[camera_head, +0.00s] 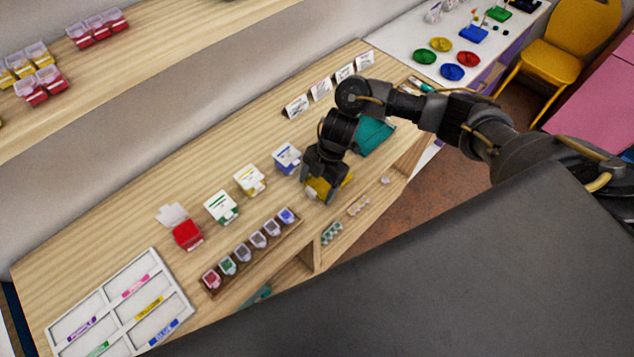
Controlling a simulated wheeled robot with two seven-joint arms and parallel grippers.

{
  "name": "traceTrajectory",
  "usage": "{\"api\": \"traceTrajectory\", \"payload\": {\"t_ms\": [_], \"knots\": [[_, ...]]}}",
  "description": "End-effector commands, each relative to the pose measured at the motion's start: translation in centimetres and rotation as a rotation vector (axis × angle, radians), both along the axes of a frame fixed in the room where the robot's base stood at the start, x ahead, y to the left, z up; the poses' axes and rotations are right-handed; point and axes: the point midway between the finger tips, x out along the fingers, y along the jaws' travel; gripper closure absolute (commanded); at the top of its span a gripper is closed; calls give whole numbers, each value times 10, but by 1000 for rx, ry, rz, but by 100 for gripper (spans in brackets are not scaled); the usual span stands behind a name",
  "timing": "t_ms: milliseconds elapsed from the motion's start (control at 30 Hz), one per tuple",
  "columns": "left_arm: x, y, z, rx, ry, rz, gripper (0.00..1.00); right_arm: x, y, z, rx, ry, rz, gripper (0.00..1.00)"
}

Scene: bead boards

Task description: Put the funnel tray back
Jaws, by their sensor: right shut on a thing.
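My right gripper (320,184) is over the front part of the wooden counter, right of the row of small boxes. It is shut on a yellow piece (322,191), which looks like the funnel tray. The gripper hides much of the piece, and I cannot tell whether it touches the counter. My left gripper is not in view.
Small boxes in red (187,235), green (222,208), yellow (249,180) and blue (287,158) line the counter (150,230). A wooden rack (245,265) of colored jars and a white sorting tray (165,270) are near the front. Cards (321,88) stand behind.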

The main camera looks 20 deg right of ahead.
Motion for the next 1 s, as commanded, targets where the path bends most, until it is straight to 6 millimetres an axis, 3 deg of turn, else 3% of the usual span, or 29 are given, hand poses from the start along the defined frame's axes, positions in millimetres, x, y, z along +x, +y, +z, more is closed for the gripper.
{"api": "traceTrajectory", "payload": {"t_ms": [167,200,333,667,767,1000], "knots": [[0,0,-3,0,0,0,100,0,0,-4,0,0,-1,58],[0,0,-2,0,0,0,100,0,0,-3,0,0,-1,17],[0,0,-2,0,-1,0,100,0,0,-3,0,0,-1,0],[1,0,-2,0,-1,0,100,2,-2,4,0,-3,-1,0],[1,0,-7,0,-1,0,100,4,-7,16,1,-5,0,0],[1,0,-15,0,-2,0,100,11,-27,65,-2,-8,-1,0]]}}
